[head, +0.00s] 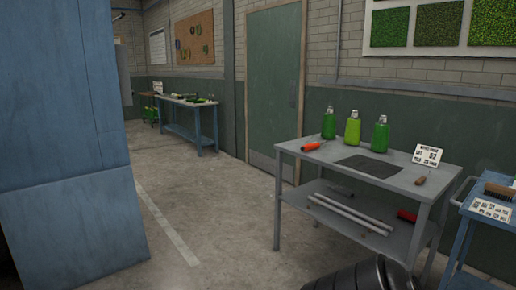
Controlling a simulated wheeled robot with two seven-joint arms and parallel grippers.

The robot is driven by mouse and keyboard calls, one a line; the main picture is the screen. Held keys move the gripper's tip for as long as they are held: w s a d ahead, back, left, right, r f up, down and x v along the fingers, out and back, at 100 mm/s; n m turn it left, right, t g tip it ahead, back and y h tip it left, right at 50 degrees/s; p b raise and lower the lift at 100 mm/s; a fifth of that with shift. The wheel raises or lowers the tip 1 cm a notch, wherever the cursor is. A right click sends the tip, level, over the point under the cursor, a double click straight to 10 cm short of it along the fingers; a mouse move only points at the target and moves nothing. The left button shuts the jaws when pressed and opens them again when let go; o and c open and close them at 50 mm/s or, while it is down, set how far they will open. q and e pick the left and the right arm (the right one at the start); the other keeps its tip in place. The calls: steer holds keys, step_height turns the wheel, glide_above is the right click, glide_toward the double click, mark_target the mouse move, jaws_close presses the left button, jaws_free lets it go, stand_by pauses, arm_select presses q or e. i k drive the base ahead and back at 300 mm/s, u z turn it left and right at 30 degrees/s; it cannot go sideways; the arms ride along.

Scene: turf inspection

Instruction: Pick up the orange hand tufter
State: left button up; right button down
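The orange hand tufter (311,147) lies near the left end of the grey workbench (319,157) at the right. Its orange handle points right and a thin dark end points left. It is small at this distance. Neither of my grippers shows in the head view.
Three green bottles (352,128), a dark mat (369,166), a sign (427,155) and a wooden-handled tool (420,181) are on the workbench. A blue cart (474,209) stands at right. A large blue cabinet (66,150) blocks the left. The floor (215,215) between is clear.

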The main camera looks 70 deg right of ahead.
mark_target(314, 145)
steer(key=z, duration=2.8)
